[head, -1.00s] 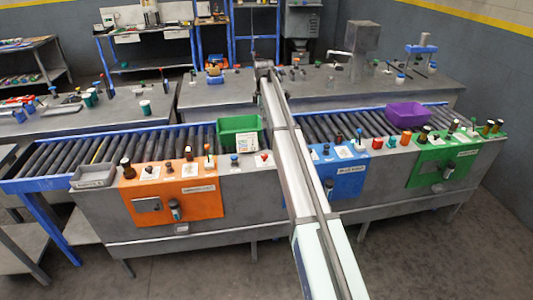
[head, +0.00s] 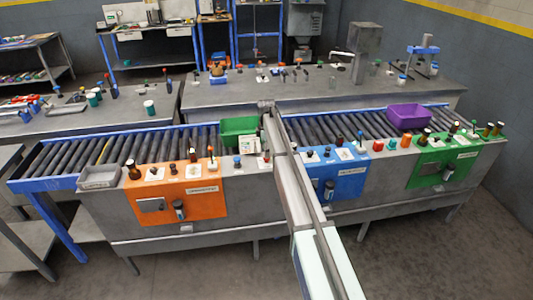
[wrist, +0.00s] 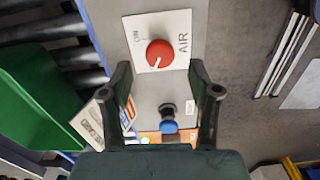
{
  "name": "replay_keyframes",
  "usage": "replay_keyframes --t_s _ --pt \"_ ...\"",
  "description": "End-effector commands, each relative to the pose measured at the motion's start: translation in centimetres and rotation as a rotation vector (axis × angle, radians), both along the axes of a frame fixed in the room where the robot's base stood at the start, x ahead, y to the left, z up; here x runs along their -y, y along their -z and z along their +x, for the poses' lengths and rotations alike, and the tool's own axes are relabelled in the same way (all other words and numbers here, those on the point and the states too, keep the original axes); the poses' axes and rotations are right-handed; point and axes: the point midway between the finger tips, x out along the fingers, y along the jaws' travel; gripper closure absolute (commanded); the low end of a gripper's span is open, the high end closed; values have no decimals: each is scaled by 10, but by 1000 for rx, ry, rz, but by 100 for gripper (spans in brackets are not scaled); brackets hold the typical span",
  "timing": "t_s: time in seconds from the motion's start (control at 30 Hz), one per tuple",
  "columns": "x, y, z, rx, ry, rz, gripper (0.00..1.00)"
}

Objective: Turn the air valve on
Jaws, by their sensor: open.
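The air valve is a round red knob (wrist: 160,53) on a white plate (wrist: 181,20) marked AIR and ON in the wrist view. A pale mark on the knob points to the lower left; the ON lettering is at the plate's upper left. My gripper (wrist: 160,82) is open, its two dark fingers either side of the area just below the knob. The knob appears beyond the fingertips, and nothing is between them in grip. In the head view the valve's plate (head: 264,161) is small beside my arm, and my gripper cannot be made out.
A blue-topped knob (wrist: 168,126) stands near the valve, between the fingers in the picture. A green bin (wrist: 38,105) with a card lies to the left, by the rollers. The head view shows an orange panel (head: 205,208), a blue panel (head: 345,183) and a purple bin (head: 408,116).

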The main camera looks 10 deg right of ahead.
Motion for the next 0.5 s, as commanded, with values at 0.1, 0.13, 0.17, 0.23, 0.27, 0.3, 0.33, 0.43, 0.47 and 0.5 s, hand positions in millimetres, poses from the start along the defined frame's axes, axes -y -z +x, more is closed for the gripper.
replay_keyframes --t_s 0.1,0.13,0.17,0.23,0.27,0.3,0.33,0.43,0.47,0.5 --pt "0 14 0 -2 0 0 39" --pt "0 17 0 -1 0 0 39" --pt "0 20 0 -1 0 0 39" --pt "0 25 0 -1 0 0 39" --pt "0 27 0 -1 0 0 39" --pt "0 29 0 -1 0 0 39" --pt "0 30 0 -1 0 0 39" --pt "0 31 0 0 0 0 39" --pt "0 31 0 0 0 0 39" --pt "0 31 0 0 0 0 39"
